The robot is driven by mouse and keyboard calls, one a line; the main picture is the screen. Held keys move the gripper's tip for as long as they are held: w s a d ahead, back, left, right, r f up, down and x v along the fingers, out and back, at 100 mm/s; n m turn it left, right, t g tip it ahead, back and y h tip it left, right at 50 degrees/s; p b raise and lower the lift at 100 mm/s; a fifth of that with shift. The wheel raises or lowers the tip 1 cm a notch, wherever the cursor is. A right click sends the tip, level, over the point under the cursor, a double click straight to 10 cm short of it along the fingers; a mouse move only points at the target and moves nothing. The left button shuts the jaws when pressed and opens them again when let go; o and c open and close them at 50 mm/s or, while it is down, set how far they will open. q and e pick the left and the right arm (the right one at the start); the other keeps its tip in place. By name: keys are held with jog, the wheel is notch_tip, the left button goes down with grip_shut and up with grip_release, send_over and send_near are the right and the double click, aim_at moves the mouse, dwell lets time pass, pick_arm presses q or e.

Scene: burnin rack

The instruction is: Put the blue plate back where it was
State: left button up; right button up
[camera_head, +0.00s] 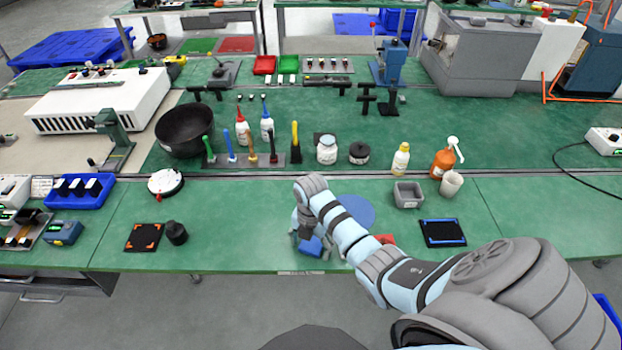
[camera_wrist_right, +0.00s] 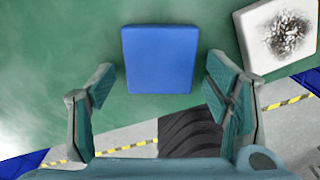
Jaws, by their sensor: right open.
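A flat-topped blue square piece (camera_wrist_right: 160,59), which looks like the blue plate, lies on the green table. In the head view a blue piece (camera_head: 311,246) shows near the table's front edge, partly hidden by my right arm. My right gripper (camera_wrist_right: 158,98) is open. In the wrist view its two fingers stand left and right of the blue piece, apart from it, with nothing held. In the head view the right gripper (camera_head: 305,228) is mostly hidden behind its own wrist. My left gripper is not in view.
A round blue disc (camera_head: 358,209) lies behind my right forearm. A black mat with blue edges (camera_head: 443,232) lies to the right, one with orange corners (camera_head: 143,238) to the left. A grey bin (camera_head: 408,195) stands behind. A white square tray (camera_wrist_right: 277,35) holds dark shavings.

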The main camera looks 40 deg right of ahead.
aim_at(311, 246)
jog(key=shift+r, duration=0.45)
notch_tip(311, 246, up, 12)
jog(key=p, duration=0.2)
jog(key=shift+f, duration=0.25)
